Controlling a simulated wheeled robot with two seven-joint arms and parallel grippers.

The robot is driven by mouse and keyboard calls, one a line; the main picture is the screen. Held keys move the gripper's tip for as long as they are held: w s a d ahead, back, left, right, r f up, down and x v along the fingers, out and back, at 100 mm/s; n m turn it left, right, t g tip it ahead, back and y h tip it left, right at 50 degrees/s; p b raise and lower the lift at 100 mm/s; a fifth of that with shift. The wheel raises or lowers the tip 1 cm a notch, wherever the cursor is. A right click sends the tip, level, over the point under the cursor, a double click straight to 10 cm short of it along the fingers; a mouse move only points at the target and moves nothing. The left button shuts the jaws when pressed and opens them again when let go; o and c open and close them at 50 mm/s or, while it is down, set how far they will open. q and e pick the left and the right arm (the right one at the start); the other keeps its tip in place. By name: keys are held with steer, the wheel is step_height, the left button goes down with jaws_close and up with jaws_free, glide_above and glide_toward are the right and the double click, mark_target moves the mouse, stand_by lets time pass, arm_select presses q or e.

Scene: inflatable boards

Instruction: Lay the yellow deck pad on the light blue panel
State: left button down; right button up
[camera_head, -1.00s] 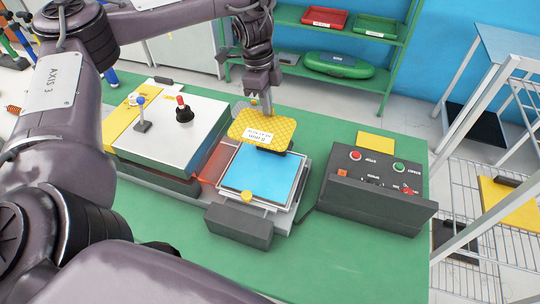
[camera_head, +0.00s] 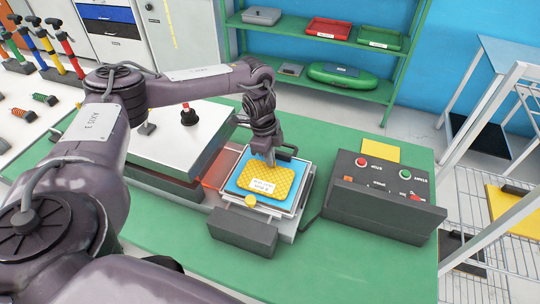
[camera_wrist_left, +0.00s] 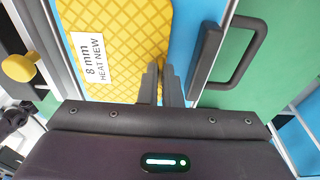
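The yellow deck pad (camera_head: 270,182), with a white "8 mm" label, is over the light blue panel (camera_head: 236,181). Blue shows around the pad's edges; I cannot tell whether it touches the panel all over. My left gripper (camera_head: 271,163) is at the pad's far edge. In the left wrist view the fingers (camera_wrist_left: 162,80) are close together on the edge of the pad (camera_wrist_left: 118,30), with the blue panel (camera_wrist_left: 183,40) showing beside it. My right gripper is not in view.
The panel sits in a metal frame with a yellow knob (camera_head: 250,201) in front and a black handle (camera_wrist_left: 235,50) beside it. A control box (camera_head: 385,195) stands to the right and a grey metal plate (camera_head: 180,140) to the left. The green table (camera_head: 330,260) is clear in front.

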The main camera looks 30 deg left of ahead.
arm_select(q)
steer(key=shift+f, duration=0.25)
steer(key=shift+f, duration=0.15)
steer(key=c, duration=1.6)
jaws_free()
